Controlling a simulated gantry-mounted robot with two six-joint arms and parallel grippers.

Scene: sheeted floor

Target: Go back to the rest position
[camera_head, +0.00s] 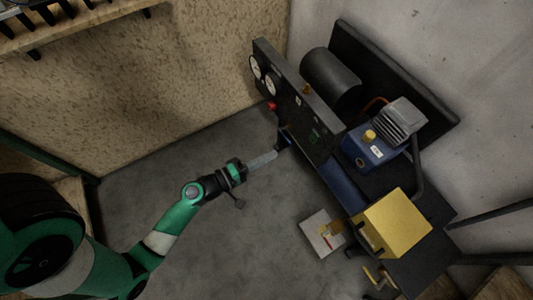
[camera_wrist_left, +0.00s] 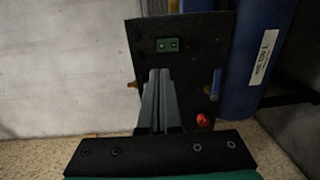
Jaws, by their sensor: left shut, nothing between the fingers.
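My left arm comes in from the lower left of the head view. Its gripper (camera_head: 275,155) is out over the grey floor, with its tips pointing toward the lower part of a black panel (camera_head: 297,103). The fingers are together and hold nothing. In the left wrist view the closed fingers (camera_wrist_left: 159,75) stand in front of the same panel (camera_wrist_left: 188,28), just below its green socket (camera_wrist_left: 167,45). I cannot tell the exact gap between tips and panel. My right gripper is in neither view.
The panel carries gauges (camera_head: 269,84) and a red button (camera_head: 271,105). Behind it are a black cylinder (camera_head: 331,76) and a blue unit (camera_head: 364,153). A yellow box (camera_head: 395,222) stands lower right. A shelf (camera_head: 75,25) is upper left. The floor (camera_head: 235,245) around the arm is clear.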

